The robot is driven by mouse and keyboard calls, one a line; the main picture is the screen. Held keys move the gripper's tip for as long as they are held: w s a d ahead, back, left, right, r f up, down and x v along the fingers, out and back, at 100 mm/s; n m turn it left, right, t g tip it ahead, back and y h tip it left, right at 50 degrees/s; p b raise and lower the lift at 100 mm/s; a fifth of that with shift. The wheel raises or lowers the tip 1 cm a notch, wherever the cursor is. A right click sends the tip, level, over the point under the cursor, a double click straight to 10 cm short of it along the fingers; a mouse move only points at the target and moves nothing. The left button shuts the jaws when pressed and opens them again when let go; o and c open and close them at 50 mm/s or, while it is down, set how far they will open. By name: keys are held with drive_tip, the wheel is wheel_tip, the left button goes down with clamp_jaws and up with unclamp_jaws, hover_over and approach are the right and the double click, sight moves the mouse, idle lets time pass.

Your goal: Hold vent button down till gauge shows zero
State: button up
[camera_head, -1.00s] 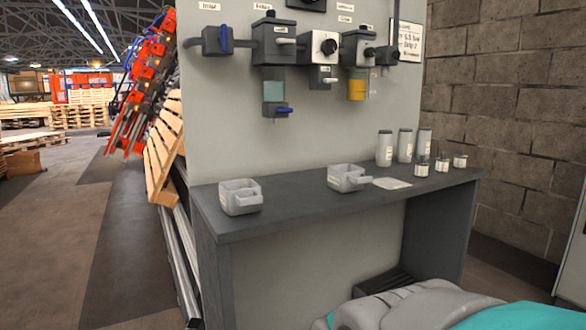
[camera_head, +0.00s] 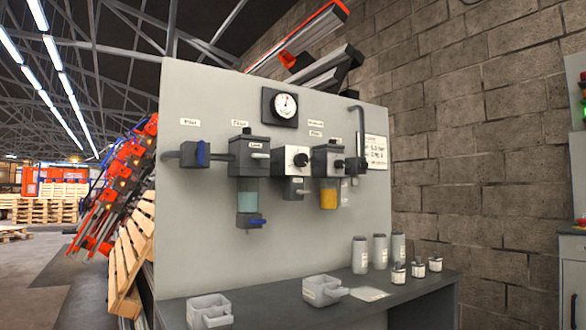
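The round white-faced gauge (camera_head: 285,104) sits in a dark square housing near the top of the grey upright panel (camera_head: 190,240). I cannot make out which part is the vent button. My gripper is not in view.
A dark bench (camera_head: 400,290) below the panel holds two grey trays, one of them here (camera_head: 210,312), several grey canisters (camera_head: 381,251) and small labelled jars (camera_head: 418,267). A block wall (camera_head: 470,150) stands right. Wooden pallets (camera_head: 130,250) lean at left.

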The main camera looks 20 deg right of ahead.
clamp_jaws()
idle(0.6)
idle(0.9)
